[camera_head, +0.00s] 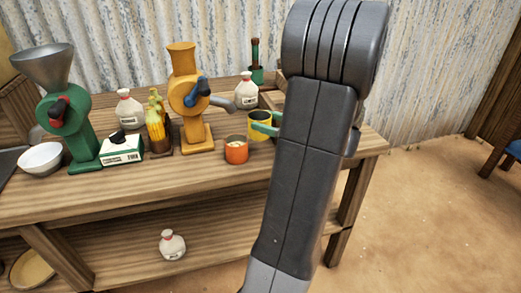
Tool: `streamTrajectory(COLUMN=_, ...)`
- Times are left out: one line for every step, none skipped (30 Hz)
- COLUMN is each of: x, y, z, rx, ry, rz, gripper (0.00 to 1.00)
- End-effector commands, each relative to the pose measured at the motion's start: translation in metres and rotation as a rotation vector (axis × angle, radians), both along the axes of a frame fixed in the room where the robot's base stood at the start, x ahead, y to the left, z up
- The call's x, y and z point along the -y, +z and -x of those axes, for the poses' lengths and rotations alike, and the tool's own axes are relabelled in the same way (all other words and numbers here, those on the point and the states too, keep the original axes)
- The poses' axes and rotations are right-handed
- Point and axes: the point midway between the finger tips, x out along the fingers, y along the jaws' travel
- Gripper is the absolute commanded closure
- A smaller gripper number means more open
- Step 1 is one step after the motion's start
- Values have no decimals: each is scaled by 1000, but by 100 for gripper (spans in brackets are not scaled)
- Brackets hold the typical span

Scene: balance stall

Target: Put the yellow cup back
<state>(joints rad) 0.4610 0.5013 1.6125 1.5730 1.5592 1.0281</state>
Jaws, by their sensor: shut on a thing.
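The yellow cup (259,134) is upright at the right part of the bench, just behind and right of an orange cup (236,153). My gripper (262,124) shows as green fingers at the yellow cup, shut on it. The rest of my gripper is hidden behind my dark arm link, which also covers the bench right of the cup. I cannot tell whether the cup's base touches the bench top.
On the wooden bench (190,178) stand a yellow grinder (182,60), a green grinder (80,140), a white bowl (41,158), a scale (121,149), corn cobs (155,125) and white bags (246,93). Another bag (172,245) is on the lower shelf.

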Motion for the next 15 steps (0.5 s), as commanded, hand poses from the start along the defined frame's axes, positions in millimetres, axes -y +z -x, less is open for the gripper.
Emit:
streamTrajectory(x=0, y=-12, z=0, rx=-4, ry=0, rz=-2, gripper=68)
streamTrajectory(x=0, y=-16, z=0, rx=-4, ry=0, rz=-2, gripper=68)
streamTrajectory(x=0, y=-20, z=0, rx=-2, ry=0, rz=-1, gripper=68)
streamTrajectory(x=0, y=-22, z=0, rx=-2, ry=0, rz=-1, gripper=68)
streamTrajectory(x=0, y=-24, z=0, rx=-2, ry=0, rz=-1, gripper=68)
streamTrajectory(x=0, y=-26, z=0, rx=-2, ry=0, rz=-1, gripper=68)
streamTrajectory(x=0, y=-28, z=0, rx=-2, ry=0, rz=-1, gripper=68)
streamTrajectory(x=0, y=-30, z=0, rx=-2, ry=0, rz=-1, gripper=68)
streamTrajectory(x=0, y=-35, z=0, rx=-1, ry=0, rz=0, gripper=68)
streamTrajectory(x=0, y=-39, z=0, rx=-2, ry=0, rz=-1, gripper=68)
streamTrajectory(x=0, y=-44, z=0, rx=-3, ry=0, rz=-1, gripper=68)
streamTrajectory(x=0, y=-51, z=0, rx=-4, ry=0, rz=-2, gripper=68)
streamTrajectory(x=0, y=-55, z=0, rx=-3, ry=0, rz=-1, gripper=68)
streamTrajectory(x=0, y=-59, z=0, rx=-2, ry=0, rz=-1, gripper=68)
streamTrajectory(x=0, y=-61, z=0, rx=-2, ry=0, rz=-1, gripper=68)
